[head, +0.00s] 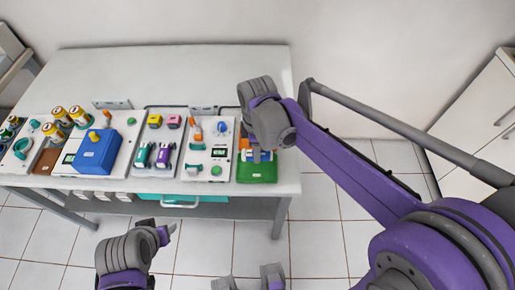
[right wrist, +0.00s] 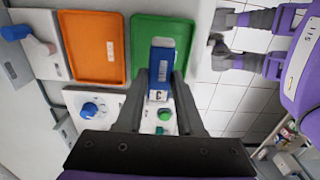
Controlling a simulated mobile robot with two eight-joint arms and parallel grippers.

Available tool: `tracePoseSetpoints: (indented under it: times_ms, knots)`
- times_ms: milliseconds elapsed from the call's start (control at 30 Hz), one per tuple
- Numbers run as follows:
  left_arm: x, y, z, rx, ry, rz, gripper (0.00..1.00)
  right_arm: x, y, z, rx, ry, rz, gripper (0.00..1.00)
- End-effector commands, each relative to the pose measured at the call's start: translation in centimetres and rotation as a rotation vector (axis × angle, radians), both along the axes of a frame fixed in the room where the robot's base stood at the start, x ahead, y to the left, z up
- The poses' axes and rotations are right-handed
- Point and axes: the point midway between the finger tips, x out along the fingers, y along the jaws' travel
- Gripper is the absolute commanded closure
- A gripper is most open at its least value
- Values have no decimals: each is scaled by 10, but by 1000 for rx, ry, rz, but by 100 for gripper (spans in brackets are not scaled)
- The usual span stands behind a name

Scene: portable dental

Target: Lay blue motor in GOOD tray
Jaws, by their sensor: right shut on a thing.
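My right gripper (head: 258,152) is over the green tray (head: 257,174) at the right end of the table. In the right wrist view, its two fingers (right wrist: 158,95) are shut on the blue motor (right wrist: 162,68), a blue block with pale ends. The motor overlaps the near part of the green tray (right wrist: 189,27); I cannot tell whether it touches it. The tray's label is too small to read. In the head view the motor is mostly hidden by my gripper. My left gripper (head: 166,234) is low in front of the table, its jaws unclear.
An orange tray (right wrist: 92,45) lies beside the green one. A panel with a blue knob (right wrist: 90,109) and a green button is close to the gripper. A blue box (head: 97,151) and several small motors stand farther left. Floor is clear right of the table.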

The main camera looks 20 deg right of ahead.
Motion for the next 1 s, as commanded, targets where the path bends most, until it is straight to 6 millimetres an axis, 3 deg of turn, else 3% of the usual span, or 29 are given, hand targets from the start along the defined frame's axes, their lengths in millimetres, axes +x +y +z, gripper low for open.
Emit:
tracePoseSetpoints:
  times_ms: [600,1000]
  knots:
    - [-7,0,-44,0,15,0,45,0,0,-58,0,0,-1,100]
    - [-7,0,-47,0,16,0,45,0,0,-63,0,0,-2,100]
